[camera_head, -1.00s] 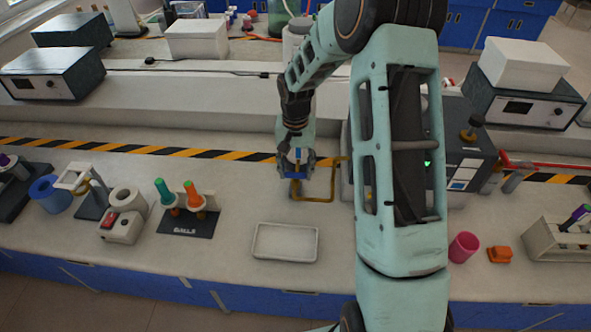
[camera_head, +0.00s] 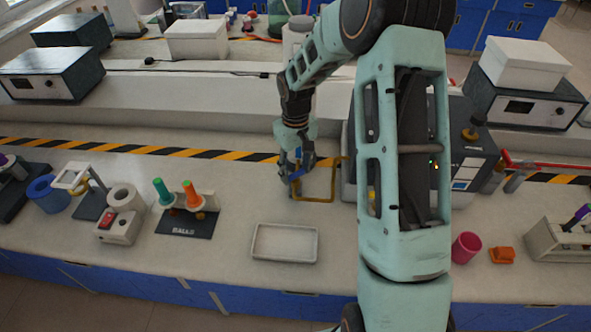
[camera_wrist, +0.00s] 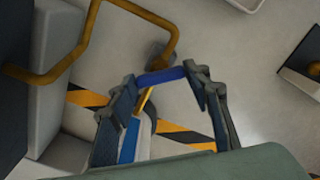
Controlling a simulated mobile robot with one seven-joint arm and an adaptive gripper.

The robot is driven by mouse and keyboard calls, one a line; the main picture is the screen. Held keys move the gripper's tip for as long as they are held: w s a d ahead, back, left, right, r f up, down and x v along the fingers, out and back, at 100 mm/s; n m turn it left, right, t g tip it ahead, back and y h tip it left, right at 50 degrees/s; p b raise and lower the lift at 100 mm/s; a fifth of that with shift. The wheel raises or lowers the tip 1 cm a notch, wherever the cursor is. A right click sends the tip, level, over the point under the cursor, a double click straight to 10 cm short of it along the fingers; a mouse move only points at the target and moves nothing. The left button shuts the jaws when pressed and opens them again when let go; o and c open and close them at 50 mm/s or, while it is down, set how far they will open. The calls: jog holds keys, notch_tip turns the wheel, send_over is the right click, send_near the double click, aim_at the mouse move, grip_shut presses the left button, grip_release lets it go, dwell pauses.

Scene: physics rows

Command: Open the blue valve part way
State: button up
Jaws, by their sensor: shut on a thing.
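The blue valve handle (camera_wrist: 162,76) is a short bar on a brass pipe fitting, seen between my fingertips in the wrist view. My gripper (camera_wrist: 163,80) is shut on the handle, with one finger at each end of the bar. In the head view my gripper (camera_head: 297,165) is at the left end of the bent brass pipe (camera_head: 333,182), low over the bench. The blue handle (camera_head: 299,174) shows there only in part, behind my fingers. The brass pipe also shows in the wrist view (camera_wrist: 85,40), and the valve body is partly hidden below the handle.
A dark instrument box (camera_head: 470,150) stands right of the pipe, partly behind my arm. A white tray (camera_head: 284,259) lies in front of the valve. The bench around the tray is clear.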

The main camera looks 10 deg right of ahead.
aim_at(295, 173)
jog(key=shift+n, duration=0.5)
jog(key=o, duration=1.2)
jog(key=shift+c, duration=0.2)
jog(key=shift+r, duration=0.1)
notch_tip(295, 173, up, 12)
